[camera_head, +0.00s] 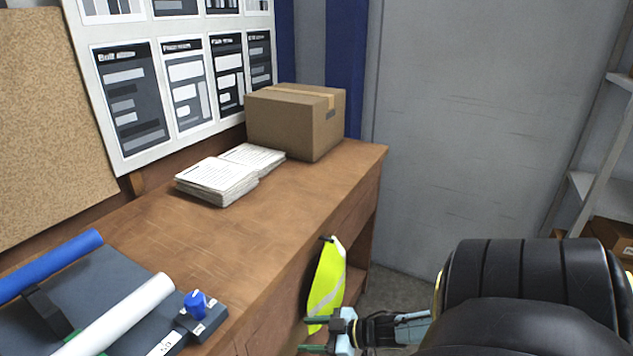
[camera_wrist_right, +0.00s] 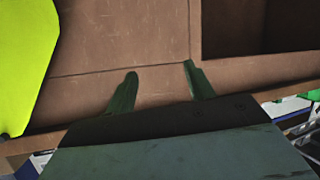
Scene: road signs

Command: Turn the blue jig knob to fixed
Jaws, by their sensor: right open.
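The blue jig knob (camera_head: 196,303) stands on the right end of a dark grey jig (camera_head: 118,276) at the front left of the wooden bench in the head view. Small white labels lie beside the knob, too small to read. A white roll (camera_head: 120,315) and a blue roll (camera_head: 48,266) lie across the jig. My right gripper (camera_head: 312,335) is open and empty, beyond the bench's front edge and to the right of the knob, apart from it. In the right wrist view its two fingers (camera_wrist_right: 158,90) are spread before the brown bench front. My left gripper is not in view.
A yellow hi-vis vest (camera_head: 328,285) hangs at the bench front, close to my right gripper; it also shows in the wrist view (camera_wrist_right: 22,62). Paper stacks (camera_head: 218,180) and a cardboard box (camera_head: 296,120) stand at the back. The bench middle (camera_head: 190,235) is clear.

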